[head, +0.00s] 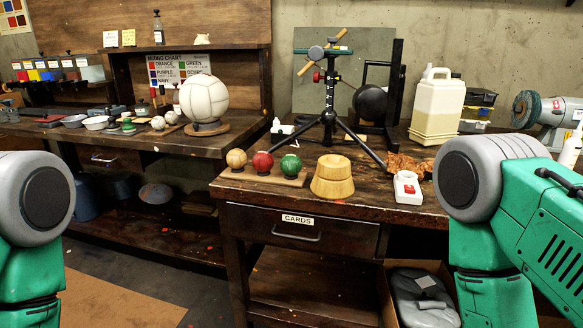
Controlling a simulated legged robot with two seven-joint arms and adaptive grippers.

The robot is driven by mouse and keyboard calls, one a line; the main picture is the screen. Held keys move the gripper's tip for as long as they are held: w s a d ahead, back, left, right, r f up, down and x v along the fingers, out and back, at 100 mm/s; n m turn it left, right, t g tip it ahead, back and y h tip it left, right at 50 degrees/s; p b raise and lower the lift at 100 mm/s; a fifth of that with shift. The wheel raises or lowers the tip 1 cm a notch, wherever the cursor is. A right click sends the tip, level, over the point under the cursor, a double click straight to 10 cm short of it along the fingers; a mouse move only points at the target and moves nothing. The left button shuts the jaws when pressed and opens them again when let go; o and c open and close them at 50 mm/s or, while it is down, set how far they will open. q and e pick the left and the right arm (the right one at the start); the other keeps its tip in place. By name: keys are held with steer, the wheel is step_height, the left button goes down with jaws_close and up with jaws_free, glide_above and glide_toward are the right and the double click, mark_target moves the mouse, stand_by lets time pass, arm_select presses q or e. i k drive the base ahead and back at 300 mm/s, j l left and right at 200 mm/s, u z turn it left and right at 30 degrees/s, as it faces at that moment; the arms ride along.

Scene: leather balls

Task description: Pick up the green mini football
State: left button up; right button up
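The green mini football (290,165) sits at the right end of a small wooden stand (264,178) near the front edge of the workbench. A red ball (263,163) and a tan ball (237,159) sit to its left on the same stand. Parts of my two green arms show at the left and right edges of the head view. Neither of my grippers is in the picture.
A wooden block form (332,177) stands just right of the green ball. A black tripod (329,100) rises behind, one leg reaching forward near the ball. A white switch box (408,187) and cream jug (437,107) are further right. A large white ball (204,98) stands on the left bench.

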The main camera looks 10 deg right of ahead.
mark_target(290, 165)
steer(key=i+j+z, duration=0.1)
steer(key=i+j, duration=0.8)
steer(key=j, duration=0.25)
steer(key=z, duration=0.05)
